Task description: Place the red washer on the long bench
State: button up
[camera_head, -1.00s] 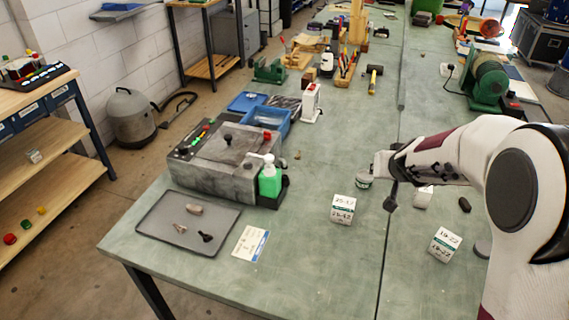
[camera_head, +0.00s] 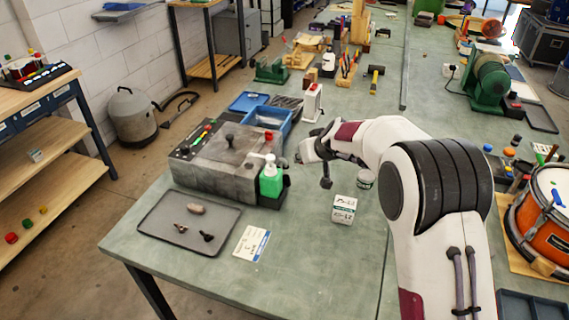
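The long bench (camera_head: 145,248) is the green-topped bench that fills the middle of the view. I cannot make out a red washer for sure. A small round red thing (camera_head: 11,238) lies on the lower wooden shelf at the far left, beside a green one (camera_head: 27,223) and a yellow one (camera_head: 43,210); they are too small to tell what they are. My gripper (camera_head: 308,152) is above the bench, just right of the grey machine. Its fingers are too small and too edge-on to tell open from shut, and I see nothing clearly held.
On the bench are the grey machine (camera_head: 228,160), a green bottle (camera_head: 271,180), a dark tray (camera_head: 160,232) with small parts, a labelled white box (camera_head: 344,209), a round tin (camera_head: 365,178) and a drum (camera_head: 540,225).

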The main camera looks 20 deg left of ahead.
jog(key=shift+f, duration=0.15)
jog(key=shift+f, duration=2.95)
jog(key=shift+f, duration=0.1)
jog(key=shift+f, duration=1.8)
jog(key=shift+f, duration=0.1)
jog(key=o, duration=0.3)
jog(key=shift+o, duration=0.2)
